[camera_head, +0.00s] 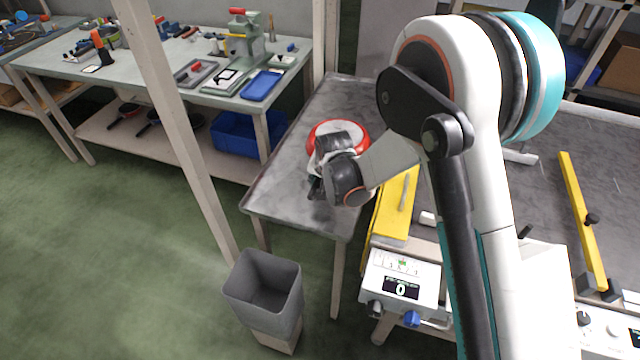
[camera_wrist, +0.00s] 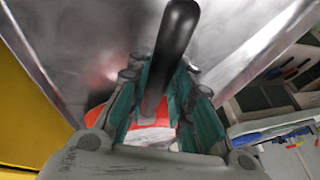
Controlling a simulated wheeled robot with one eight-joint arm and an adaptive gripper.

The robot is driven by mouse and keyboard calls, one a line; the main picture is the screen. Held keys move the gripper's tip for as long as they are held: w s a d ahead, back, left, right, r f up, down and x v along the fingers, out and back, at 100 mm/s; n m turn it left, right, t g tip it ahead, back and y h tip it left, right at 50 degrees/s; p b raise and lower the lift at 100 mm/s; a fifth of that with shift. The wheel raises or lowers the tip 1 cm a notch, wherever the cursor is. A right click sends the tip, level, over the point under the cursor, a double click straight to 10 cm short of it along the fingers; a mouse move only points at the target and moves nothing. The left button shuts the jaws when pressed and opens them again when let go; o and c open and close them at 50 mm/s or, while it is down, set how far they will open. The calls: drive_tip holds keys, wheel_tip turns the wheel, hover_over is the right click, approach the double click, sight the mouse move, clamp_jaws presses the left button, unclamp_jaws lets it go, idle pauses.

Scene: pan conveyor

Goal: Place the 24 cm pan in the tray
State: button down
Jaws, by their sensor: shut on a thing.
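The red pan (camera_head: 338,126) is over the left end of the grey metal table in the head view, partly hidden by my wrist. Its underside or inside looks pale; I cannot tell which. In the wrist view, its black handle (camera_wrist: 176,38) runs between the teal finger pads, with the red pan body (camera_wrist: 92,116) behind them. My gripper (camera_head: 317,186) is shut on the handle. I cannot tell whether the pan touches the metal surface. The grey metal surface (camera_head: 283,180) has a raised edge and may be the tray.
A yellow bar (camera_head: 396,205) and a scale-like box reading 0 (camera_head: 402,283) stand right of the pan. A grey bin (camera_head: 262,285) is on the floor below. A workbench with tools and a blue tray (camera_head: 262,85) stands at the back left. The metal left of the pan looks clear.

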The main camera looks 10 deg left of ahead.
drive_tip(key=shift+f, duration=0.65)
drive_tip(key=c, duration=1.4)
unclamp_jaws()
drive_tip(key=shift+r, duration=0.1)
drive_tip(key=p+v, duration=0.3)
drive_tip(key=v, duration=0.9)
